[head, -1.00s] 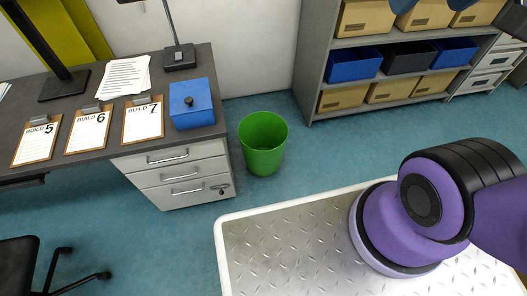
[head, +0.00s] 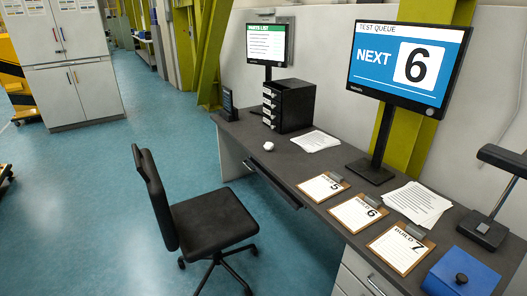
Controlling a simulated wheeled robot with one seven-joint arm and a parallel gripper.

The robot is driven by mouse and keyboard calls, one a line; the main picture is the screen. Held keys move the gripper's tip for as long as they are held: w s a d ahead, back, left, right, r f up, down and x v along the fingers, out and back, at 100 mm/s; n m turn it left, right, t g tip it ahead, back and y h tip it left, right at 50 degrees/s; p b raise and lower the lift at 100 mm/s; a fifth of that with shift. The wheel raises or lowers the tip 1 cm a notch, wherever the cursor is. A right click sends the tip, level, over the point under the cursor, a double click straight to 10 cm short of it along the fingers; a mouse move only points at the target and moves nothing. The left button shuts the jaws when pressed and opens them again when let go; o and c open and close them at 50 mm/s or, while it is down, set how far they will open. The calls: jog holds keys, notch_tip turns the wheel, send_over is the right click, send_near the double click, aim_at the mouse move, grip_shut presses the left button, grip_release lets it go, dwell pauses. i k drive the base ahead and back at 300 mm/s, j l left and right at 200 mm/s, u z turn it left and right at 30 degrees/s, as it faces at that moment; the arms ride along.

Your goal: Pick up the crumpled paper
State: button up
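A small white lump (head: 268,146) lies on the dark grey desk (head: 296,166), near its front edge and left of a stack of papers. It may be the crumpled paper, but it is too small to tell for sure. My gripper and arm are not in view now.
A black office chair (head: 213,219) stands in front of the desk. A black drawer box (head: 288,105), two monitors, printed sheets (head: 417,203), several clipboards and a blue box (head: 461,274) occupy the desk. Open blue floor (head: 110,190) lies to the left.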

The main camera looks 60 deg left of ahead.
aim_at(268, 146)
jog(key=u, duration=1.85)
jog(key=i+j+u, duration=0.35)
jog(key=j, duration=0.15)
jog(key=i+j+u, duration=0.25)
jog(key=j+u, duration=0.25)
jog(key=i+j+u, duration=0.25)
jog(key=u, duration=0.25)
jog(key=i+j+u, duration=0.2)
jog(key=i+u, duration=0.25)
jog(key=i+j+u, duration=0.15)
jog(key=i, duration=0.7)
jog(key=i+l+z, duration=0.15)
jog(key=i+z, duration=0.3)
jog(key=i, duration=0.4)
jog(key=i+j+z, duration=0.2)
jog(key=i+z, duration=0.25)
jog(key=i, duration=0.35)
jog(key=i+z, duration=0.15)
jog(key=i, duration=0.7)
jog(key=i+j+z, duration=0.1)
jog(key=i, duration=0.75)
jog(key=i+l+z, duration=0.1)
jog(key=i+z, duration=0.15)
jog(key=z, duration=0.15)
jog(key=i+z, duration=0.4)
jog(key=i+j+z, duration=0.1)
jog(key=z, duration=0.25)
jog(key=i+j+z, duration=0.15)
jog(key=i+z, duration=0.25)
jog(key=k, duration=0.1)
